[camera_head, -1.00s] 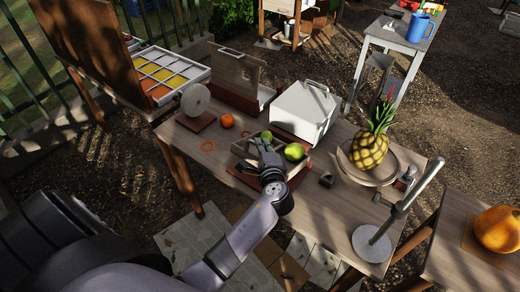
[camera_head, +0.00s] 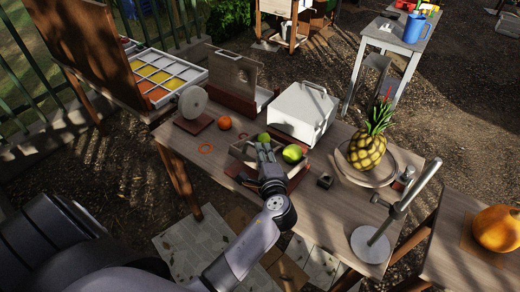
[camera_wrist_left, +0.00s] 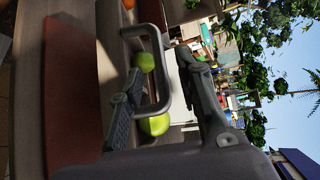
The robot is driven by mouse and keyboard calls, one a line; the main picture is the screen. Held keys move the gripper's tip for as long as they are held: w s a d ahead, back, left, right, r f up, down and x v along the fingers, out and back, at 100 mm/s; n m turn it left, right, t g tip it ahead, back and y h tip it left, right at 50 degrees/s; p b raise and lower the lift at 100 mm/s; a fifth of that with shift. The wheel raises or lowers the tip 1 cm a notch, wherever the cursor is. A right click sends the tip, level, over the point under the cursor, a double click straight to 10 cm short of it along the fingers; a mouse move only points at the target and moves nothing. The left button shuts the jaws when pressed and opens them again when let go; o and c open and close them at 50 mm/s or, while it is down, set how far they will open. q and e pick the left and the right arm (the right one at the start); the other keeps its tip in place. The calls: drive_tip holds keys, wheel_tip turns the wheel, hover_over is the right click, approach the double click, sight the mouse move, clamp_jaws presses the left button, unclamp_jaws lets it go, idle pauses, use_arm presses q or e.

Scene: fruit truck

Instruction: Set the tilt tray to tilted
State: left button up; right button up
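The tilt tray (camera_head: 239,153) is a shallow wooden tray on a red-brown base (camera_wrist_left: 70,90), near the middle of the table in the head view. A small green fruit (camera_head: 263,137) and a larger green fruit (camera_head: 293,153) lie in it. My left gripper (camera_head: 264,144) is over the tray's near side and hides part of it. In the left wrist view, a grey U-shaped handle (camera_wrist_left: 158,62) on the tray stands between the spread fingers of my left gripper (camera_wrist_left: 160,80). I cannot tell whether a finger touches it. The tray's angle is hard to judge. My right gripper is out of view.
A white box (camera_head: 300,108) with a handle stands behind the tray. An orange fruit (camera_head: 225,122) and a round disc (camera_head: 192,101) are to the left. A pineapple (camera_head: 367,152) on a plate and a metal stand (camera_head: 372,245) are to the right.

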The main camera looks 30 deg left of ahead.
use_arm(q)
drive_tip(key=v, duration=0.8)
drive_tip(key=shift+s, duration=0.1)
